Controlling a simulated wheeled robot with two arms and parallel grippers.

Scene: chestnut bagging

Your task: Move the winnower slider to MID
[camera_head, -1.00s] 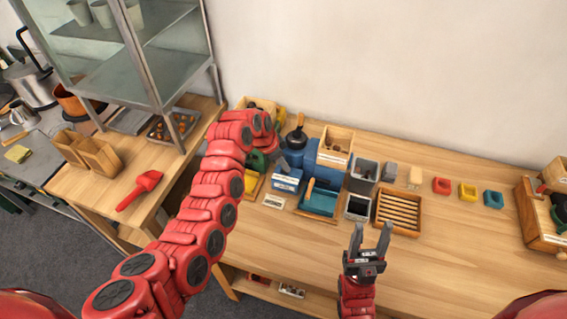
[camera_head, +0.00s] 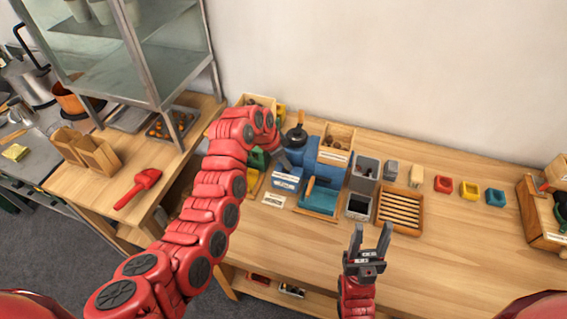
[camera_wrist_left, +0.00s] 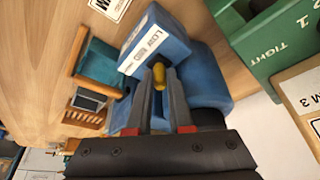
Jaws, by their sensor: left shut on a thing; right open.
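The blue winnower (camera_head: 328,172) stands on the wooden table, with a label plate on its front-left block (camera_head: 285,181). In the left wrist view this blue block (camera_wrist_left: 155,40) has a white label on which LOW and MID can be read. A yellow slider knob (camera_wrist_left: 159,72) sticks out beside the label. My left gripper (camera_wrist_left: 159,82) is shut on the knob, one finger on each side. It also shows in the head view (camera_head: 285,160), at the winnower's left side. The slider's exact setting cannot be told. My right gripper (camera_head: 371,238) is open and empty, over the table's front.
A teal tray (camera_head: 319,201) sits before the winnower, with a slatted wooden tray (camera_head: 400,209) and grey bins to its right. A green box (camera_wrist_left: 280,40) stands close to my left gripper. Small coloured cups stand further right. The front right of the table is clear.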

